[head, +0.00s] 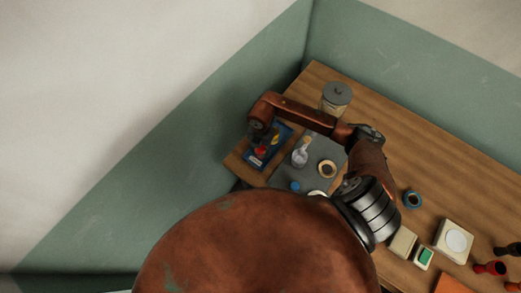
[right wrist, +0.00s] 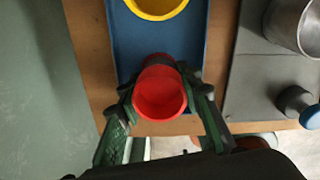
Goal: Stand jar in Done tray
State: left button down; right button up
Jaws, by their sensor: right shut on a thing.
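A red jar (right wrist: 160,95), open at the top, is between the fingers of my right gripper (right wrist: 163,92) in the right wrist view. The gripper is shut on it. The jar is over the near end of the blue tray (right wrist: 130,45); I cannot tell whether it touches the tray floor. A yellow round thing (right wrist: 158,6) is farther along the same tray. In the head view the blue tray (head: 256,162) lies at the table's left end, with the red and yellow things in it partly hidden by my right arm. My left gripper is out of view.
A lidded canister (head: 336,95) stands behind.

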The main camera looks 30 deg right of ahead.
jog(key=o, duration=1.3)
notch_tip(320, 180, up, 12)
jog(key=p, duration=0.9)
